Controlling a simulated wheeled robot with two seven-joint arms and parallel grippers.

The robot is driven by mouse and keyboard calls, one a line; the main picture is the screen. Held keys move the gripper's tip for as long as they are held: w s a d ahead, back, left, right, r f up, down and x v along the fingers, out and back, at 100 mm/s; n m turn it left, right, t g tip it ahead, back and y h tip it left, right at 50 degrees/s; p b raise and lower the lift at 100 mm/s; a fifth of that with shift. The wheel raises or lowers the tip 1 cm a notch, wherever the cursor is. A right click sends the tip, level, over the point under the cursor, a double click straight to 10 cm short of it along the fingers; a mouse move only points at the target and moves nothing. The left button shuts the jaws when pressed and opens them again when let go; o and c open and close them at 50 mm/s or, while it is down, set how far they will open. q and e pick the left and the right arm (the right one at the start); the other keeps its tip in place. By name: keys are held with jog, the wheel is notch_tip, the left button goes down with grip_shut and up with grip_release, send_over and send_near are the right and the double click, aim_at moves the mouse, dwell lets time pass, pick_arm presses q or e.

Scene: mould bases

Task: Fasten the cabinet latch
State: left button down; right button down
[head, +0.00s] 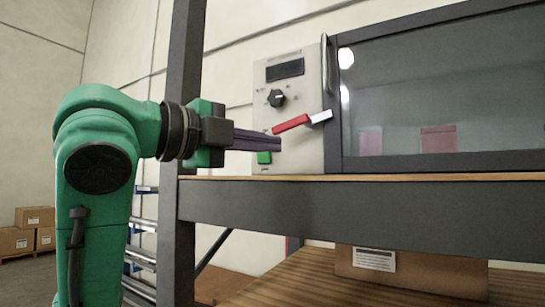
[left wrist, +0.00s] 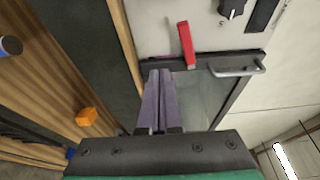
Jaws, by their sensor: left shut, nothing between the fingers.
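The cabinet has a pale control panel (head: 258,105) and a dark-framed glass door (head: 400,105) that looks closed beside it. The latch is a red lever (head: 291,123) with a white end piece (head: 320,117) at the door frame. It lies nearly level, tilted slightly, its free end pointing left over the panel. My left gripper (head: 279,144) is shut and empty, just below the lever's free end. In the left wrist view, the shut fingers (left wrist: 160,72) point toward the panel, with the red lever (left wrist: 187,44) just beyond their tips. Contact cannot be told. My right gripper is out of view.
A vertical door handle (head: 326,62) stands above the latch. The panel has a black knob (head: 277,98) and a green button (head: 264,157). A dark post (head: 184,70) stands beside my left arm. In the left wrist view, an orange block (left wrist: 86,116) lies on wood below.

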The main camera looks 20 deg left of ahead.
pick_arm(q)
jog(key=shift+s+a+r+b, duration=0.15)
jog(key=shift+s+r, duration=0.1)
jog(key=shift+s, duration=0.5)
jog(key=shift+s+a+r+b, duration=0.15)
jog(key=shift+s+r, duration=0.15)
jog(key=shift+s, duration=0.4)
jog(key=shift+s+a+r+b, duration=0.15)
jog(key=shift+s+r, duration=0.1)
jog(key=shift+s, duration=0.5)
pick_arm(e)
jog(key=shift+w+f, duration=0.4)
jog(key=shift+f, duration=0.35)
